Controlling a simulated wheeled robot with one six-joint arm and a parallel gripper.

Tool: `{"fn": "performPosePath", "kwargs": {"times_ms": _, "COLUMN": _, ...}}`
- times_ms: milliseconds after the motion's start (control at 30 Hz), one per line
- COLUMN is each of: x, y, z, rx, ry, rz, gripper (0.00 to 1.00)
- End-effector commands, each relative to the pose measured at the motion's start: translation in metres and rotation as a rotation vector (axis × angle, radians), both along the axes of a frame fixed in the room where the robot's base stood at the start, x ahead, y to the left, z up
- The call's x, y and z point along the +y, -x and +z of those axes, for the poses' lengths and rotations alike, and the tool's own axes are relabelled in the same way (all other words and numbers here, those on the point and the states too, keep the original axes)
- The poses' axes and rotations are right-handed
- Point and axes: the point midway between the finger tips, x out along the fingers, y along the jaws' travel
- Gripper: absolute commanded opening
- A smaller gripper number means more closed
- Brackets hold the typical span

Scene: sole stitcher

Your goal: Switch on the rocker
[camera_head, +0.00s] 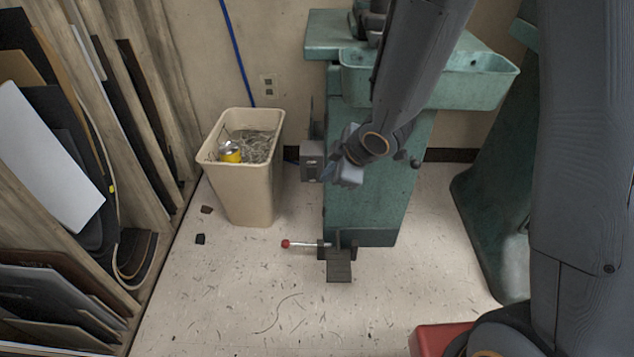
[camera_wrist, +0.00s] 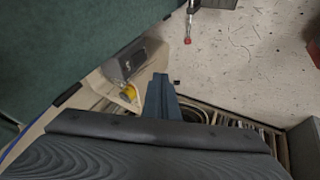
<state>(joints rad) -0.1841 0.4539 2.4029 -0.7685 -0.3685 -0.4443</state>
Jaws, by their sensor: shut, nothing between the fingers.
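A grey switch box (camera_head: 312,160) is mounted on the left side of the green stitcher (camera_head: 368,205). It also shows in the wrist view (camera_wrist: 124,60), left of my fingers. The rocker is too small to tell clearly on the box; a small dark mark shows on its face in the wrist view. My gripper (camera_head: 328,174) is shut and empty, close to the right side of the box in the head view. In the wrist view my fingers (camera_wrist: 161,80) are together and point toward the top. I cannot tell whether they touch the box.
A beige bin (camera_head: 250,190) with scraps and a yellow can (camera_head: 229,152) stands left of the box. A foot pedal (camera_head: 339,265) and a red-knobbed lever (camera_head: 300,243) are at the stitcher's base. A rack of sheets (camera_head: 50,150) fills the left. The front floor is mostly clear.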

Motion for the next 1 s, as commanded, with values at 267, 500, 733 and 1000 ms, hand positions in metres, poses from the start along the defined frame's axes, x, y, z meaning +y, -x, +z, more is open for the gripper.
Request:
{"fn": "performPosePath", "kwargs": {"times_ms": 267, "x": 0.012, "y": -0.015, "z": -0.030, "rx": 0.001, "ry": -0.001, "rz": 0.006, "gripper": 0.00}}
{"fn": "performPosePath", "kwargs": {"times_ms": 500, "x": 0.028, "y": -0.036, "z": -0.070, "rx": 0.001, "ry": -0.001, "rz": 0.004, "gripper": 0.00}}
{"fn": "performPosePath", "kwargs": {"times_ms": 733, "x": 0.034, "y": -0.064, "z": -0.086, "rx": -0.002, "ry": -0.001, "rz": 0.002, "gripper": 0.00}}
{"fn": "performPosePath", "kwargs": {"times_ms": 1000, "x": 0.033, "y": -0.083, "z": -0.088, "rx": 0.000, "ry": 0.000, "rz": 0.002, "gripper": 0.00}}
